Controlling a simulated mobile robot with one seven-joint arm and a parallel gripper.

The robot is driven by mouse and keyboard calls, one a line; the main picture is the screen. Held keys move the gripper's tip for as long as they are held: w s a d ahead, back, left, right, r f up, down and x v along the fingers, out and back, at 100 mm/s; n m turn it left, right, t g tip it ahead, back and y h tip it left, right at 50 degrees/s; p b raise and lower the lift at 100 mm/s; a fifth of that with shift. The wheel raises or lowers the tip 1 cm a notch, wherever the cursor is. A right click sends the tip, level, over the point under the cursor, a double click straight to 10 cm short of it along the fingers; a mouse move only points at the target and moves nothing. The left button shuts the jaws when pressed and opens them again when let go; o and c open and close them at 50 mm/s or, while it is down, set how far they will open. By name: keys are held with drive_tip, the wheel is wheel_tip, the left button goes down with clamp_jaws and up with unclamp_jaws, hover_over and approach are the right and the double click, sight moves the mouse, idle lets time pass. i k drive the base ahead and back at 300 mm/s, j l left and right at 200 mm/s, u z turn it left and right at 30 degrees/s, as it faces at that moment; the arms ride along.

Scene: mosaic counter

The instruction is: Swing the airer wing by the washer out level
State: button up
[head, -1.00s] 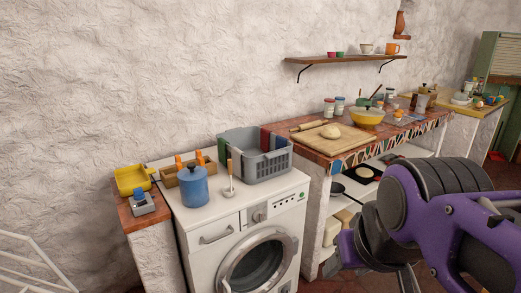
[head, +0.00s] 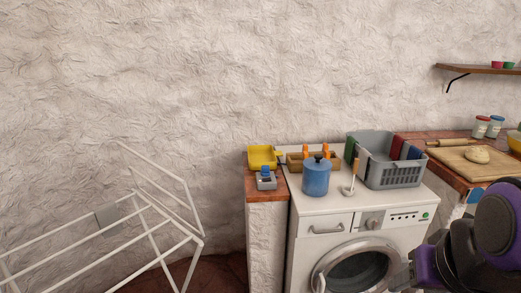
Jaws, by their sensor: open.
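The white wire airer (head: 75,228) stands at the lower left, cut off by the frame's edges. Its wing on the washer side (head: 152,163) is tilted steeply up from the airer's right end, not level. The washer (head: 330,225) stands to the right of it, with a low wall between. My gripper (head: 408,277) is partly in view at the lower right, in front of the washer, well away from the wing. It is open with nothing seen in it; its fingertips are largely hidden or cut off.
The washer top holds a blue pot (head: 317,179), a grey basket (head: 392,172) and a wooden box. A yellow tray (head: 262,157) and a small grey item sit on the tiled ledge (head: 263,192). A gap of floor (head: 222,275) lies between airer and ledge.

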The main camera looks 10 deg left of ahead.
sight(192, 208)
drive_tip(key=j+u, duration=0.1)
drive_tip(key=u, duration=1.2)
